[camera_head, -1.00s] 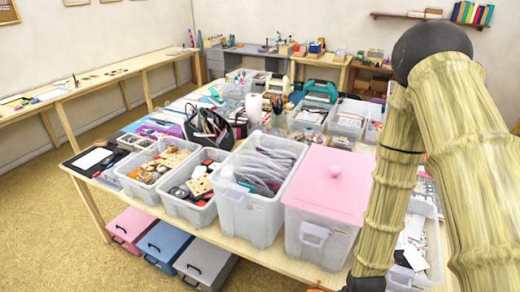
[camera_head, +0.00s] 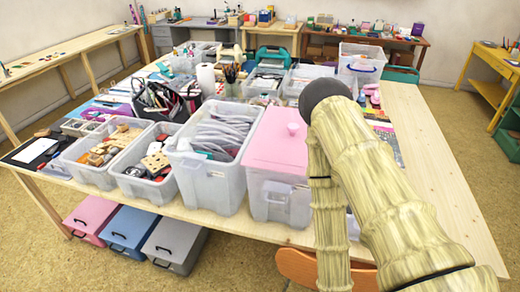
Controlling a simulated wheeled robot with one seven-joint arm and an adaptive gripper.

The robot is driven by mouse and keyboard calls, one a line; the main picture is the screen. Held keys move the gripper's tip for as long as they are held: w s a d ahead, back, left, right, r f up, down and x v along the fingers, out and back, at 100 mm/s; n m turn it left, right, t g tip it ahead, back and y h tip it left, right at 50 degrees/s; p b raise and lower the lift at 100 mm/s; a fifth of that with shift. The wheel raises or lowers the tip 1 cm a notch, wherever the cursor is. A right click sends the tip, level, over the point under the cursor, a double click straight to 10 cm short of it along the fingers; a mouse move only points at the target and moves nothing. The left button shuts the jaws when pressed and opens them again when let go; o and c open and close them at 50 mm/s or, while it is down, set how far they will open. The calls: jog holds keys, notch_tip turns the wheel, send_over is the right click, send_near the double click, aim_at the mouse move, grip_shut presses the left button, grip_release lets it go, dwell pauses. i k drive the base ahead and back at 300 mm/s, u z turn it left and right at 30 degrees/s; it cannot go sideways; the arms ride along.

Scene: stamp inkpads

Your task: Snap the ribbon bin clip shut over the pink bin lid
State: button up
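The pink bin lid (camera_head: 270,150), with a small round knob, lies on a translucent bin (camera_head: 262,208) at the table's front edge. A pale clip (camera_head: 277,192) shows on the bin's front wall, below the lid's edge. It is too small to tell whether it is latched. My arm comes in from the lower right and bends down in front of the bin's right side, hiding that part of the bin and lid. My gripper is out of view below the bottom edge.
An open bin of grey pouches (camera_head: 208,185) stands just left of the pink-lidded bin. An orange-brown chair (camera_head: 296,266) is below the table's front edge, beside my arm. The wooden table (camera_head: 440,185) is bare at the right.

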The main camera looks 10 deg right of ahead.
aim_at(271, 186)
jog(key=k, duration=1.1)
jog(key=z, duration=0.15)
jog(key=i, duration=0.6)
jog(key=z, duration=0.2)
